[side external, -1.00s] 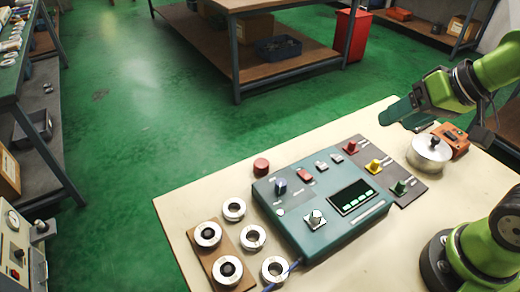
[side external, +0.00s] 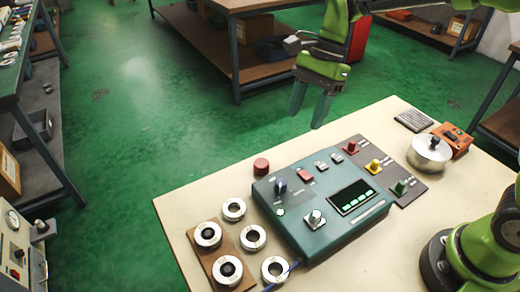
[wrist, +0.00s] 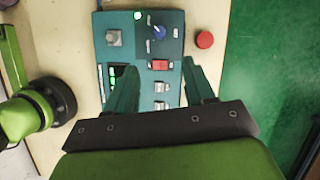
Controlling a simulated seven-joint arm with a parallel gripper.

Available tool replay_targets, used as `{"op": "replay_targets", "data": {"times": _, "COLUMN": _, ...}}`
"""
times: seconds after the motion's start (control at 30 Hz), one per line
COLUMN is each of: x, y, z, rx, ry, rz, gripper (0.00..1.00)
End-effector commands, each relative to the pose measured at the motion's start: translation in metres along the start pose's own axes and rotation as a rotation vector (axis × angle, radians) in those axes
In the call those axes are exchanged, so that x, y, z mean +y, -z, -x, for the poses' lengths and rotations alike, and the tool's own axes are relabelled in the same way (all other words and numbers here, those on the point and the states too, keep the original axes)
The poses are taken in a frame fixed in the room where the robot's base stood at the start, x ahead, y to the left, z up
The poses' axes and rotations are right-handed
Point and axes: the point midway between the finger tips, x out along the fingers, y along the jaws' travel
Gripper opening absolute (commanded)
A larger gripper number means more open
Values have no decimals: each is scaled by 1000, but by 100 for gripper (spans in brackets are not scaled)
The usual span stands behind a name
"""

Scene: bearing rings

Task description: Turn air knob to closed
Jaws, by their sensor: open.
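A teal control box (side external: 290,222) lies on the cream table, with a blue knob (side external: 281,187) at its upper left and a grey knob (side external: 314,217) near its front. A dark panel beside it carries a red knob (side external: 351,149), a yellow knob (side external: 374,166) and a green knob (side external: 399,187). The labels are too small to read, so I cannot tell which is the air knob. My gripper (side external: 309,108) is open and empty, fingers down, high above the table. In the wrist view, the blue knob (wrist: 159,32) lies beyond my fingertips (wrist: 159,68); the coloured knobs are hidden.
A red button (side external: 261,166) sits behind the box. Several metal rings (side external: 253,237) and a wooden board (side external: 216,257) lie at the left. A lidded silver pot (side external: 429,154), an orange box (side external: 457,139) and a grey ribbed plate (side external: 413,121) stand at the right.

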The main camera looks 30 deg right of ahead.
Motion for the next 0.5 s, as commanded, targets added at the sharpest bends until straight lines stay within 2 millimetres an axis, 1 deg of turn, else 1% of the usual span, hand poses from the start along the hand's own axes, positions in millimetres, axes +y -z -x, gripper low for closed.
{"op": "replay_targets", "data": {"times": 0.17, "x": 2, "y": 0, "z": -26, "rx": 0, "ry": -6, "rz": 1, "gripper": 54}}
{"op": "replay_targets", "data": {"times": 0.5, "x": 1, "y": 0, "z": -101, "rx": 1, "ry": -5, "rz": 4, "gripper": 54}}
